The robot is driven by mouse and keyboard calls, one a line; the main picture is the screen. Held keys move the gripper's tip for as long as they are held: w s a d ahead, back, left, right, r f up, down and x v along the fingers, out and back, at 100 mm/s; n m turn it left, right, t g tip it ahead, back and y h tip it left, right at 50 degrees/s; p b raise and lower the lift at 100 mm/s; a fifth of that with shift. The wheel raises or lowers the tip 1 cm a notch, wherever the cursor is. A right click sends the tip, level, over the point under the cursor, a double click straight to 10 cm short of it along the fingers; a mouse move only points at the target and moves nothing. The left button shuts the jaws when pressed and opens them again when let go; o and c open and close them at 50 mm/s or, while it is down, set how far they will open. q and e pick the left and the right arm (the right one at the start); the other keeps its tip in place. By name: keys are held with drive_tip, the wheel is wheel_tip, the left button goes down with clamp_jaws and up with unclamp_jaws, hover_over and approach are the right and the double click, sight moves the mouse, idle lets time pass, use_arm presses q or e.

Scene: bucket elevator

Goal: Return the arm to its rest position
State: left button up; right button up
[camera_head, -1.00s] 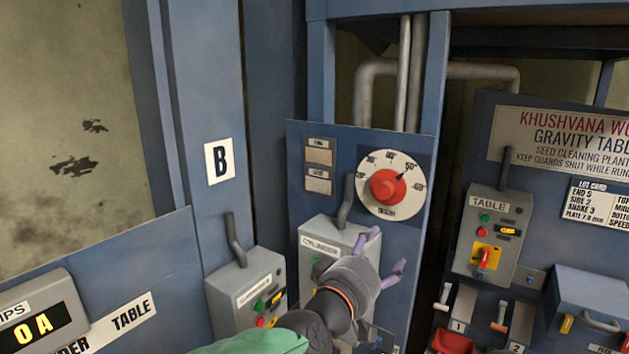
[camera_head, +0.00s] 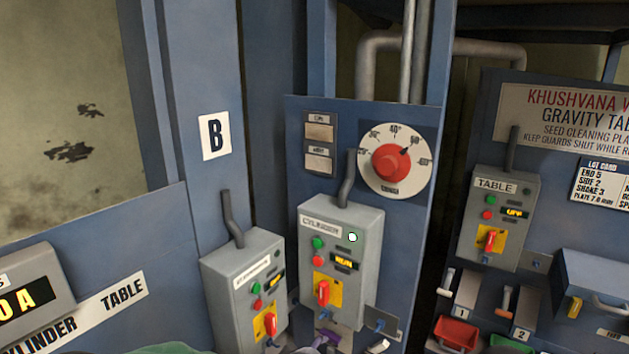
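My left arm, with a green link, shows only as a sliver along the bottom edge. A small purple part of my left gripper (camera_head: 328,340) shows at the bottom edge below the cylinder control box (camera_head: 340,225). Whether its fingers are open or shut is hidden. It stays below the box's buttons and red switch. My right gripper is not in view.
A red dial knob (camera_head: 391,162) sits on the blue panel above the cylinder box. Another grey control box (camera_head: 245,280) stands to its left, and the table control box (camera_head: 505,215) is at right.

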use_arm(q)
drive_tip(key=s+a+f+g+y+b, duration=0.1)
drive_tip(key=s+a+f+g, duration=0.15)
drive_tip(key=f, duration=0.55)
drive_tip(key=s+a+f+g+b, duration=0.1)
drive_tip(key=s+a+f, duration=0.2)
drive_tip(key=f, duration=0.6)
drive_tip(key=s+a+f+g+b, duration=0.2)
drive_tip(key=s+a+f, duration=0.1)
drive_tip(key=s+f, duration=0.8)
drive_tip(key=s+a+f+g+b, duration=0.2)
drive_tip(key=s+f+g+b, duration=0.1)
drive_tip(key=s+f, duration=0.8)
drive_tip(key=shift+a+f+g, duration=0.15)
drive_tip(key=shift+a+g, duration=0.2)
drive_tip(key=shift+a, duration=0.05)
drive_tip(key=shift+s, duration=0.1)
